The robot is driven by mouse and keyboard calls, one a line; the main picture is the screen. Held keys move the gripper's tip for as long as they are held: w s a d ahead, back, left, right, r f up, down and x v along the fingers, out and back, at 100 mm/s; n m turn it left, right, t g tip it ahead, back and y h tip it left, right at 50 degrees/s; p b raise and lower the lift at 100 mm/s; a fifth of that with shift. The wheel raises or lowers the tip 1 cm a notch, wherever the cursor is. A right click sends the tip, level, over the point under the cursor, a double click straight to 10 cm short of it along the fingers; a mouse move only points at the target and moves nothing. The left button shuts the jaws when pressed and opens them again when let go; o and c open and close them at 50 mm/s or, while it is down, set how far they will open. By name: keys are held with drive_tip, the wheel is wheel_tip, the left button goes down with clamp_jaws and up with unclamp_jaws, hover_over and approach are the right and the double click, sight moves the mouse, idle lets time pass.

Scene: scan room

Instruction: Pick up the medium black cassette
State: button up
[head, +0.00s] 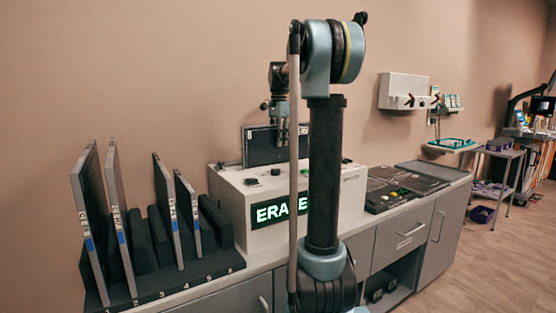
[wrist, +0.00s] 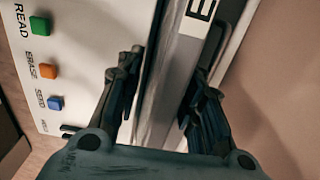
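A black cassette (head: 262,148) with a light edge stands upright in the top of the white machine (head: 235,192), which has a lit sign reading "ERA…". My gripper (head: 283,136) points down at the cassette's upper part. In the wrist view, my gripper's (wrist: 163,85) two dark fingers are on either side of the cassette (wrist: 168,75), whose pale edge and white label show between them. Whether both fingers touch it cannot be told. Two tall and two shorter dark cassettes with blue-marked labels stand in a numbered black rack (head: 170,278) at the left.
READ, ERASE and SEND buttons (wrist: 47,71) lie on the machine beside the fingers. A wall stands close behind. A flat black panel (head: 395,190) is on the counter to the right. A wall unit (head: 403,90) and trolley (head: 495,165) are farther right.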

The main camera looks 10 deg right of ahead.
clamp_jaws()
drive_tip(key=shift+r, duration=0.15)
wheel_tip(320, 180, up, 18)
idle(0.7)
idle(0.3)
wheel_tip(320, 180, up, 9)
idle(1.4)
idle(0.5)
